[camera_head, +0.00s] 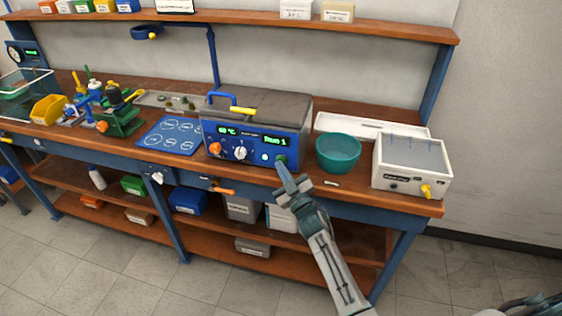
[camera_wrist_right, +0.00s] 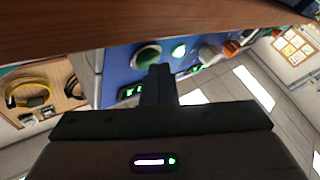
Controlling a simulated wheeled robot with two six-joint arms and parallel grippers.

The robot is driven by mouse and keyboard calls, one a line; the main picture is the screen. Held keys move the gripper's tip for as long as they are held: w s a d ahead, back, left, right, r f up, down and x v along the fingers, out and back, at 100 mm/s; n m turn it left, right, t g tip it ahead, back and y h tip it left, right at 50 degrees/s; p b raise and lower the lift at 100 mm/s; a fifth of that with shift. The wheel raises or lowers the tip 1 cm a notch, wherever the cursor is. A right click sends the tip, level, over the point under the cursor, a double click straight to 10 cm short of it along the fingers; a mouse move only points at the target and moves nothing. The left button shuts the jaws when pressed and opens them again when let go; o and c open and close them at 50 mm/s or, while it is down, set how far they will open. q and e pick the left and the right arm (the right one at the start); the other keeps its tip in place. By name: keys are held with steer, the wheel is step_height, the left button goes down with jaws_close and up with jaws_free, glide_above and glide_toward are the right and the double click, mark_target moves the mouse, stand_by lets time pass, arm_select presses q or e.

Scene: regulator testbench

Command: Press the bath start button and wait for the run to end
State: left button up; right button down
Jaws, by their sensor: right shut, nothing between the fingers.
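The bath (camera_head: 258,124) is a box with a grey lid and a blue front, standing on the bench. Its front has two lit green displays, an orange knob, a white knob, a small lit indicator and a green button (camera_head: 281,160) at the lower right. My left gripper is not in view.
A teal bowl (camera_head: 338,153) stands close to the right of the bath, and a white box with a yellow tap (camera_head: 411,166) beyond it. A blue mat (camera_head: 171,135) lies to the left. The bench's front edge runs below my fingertips.

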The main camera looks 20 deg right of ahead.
steer(key=shift+s+a, duration=0.4)
steer(key=shift+s, duration=0.2)
steer(key=s+a+p, duration=0.1)
steer(key=s, duration=0.1)
steer(key=s+a+p, duration=0.1)
steer(key=s, duration=0.1)
steer(key=shift+a, duration=0.4)
stand_by(0.5)
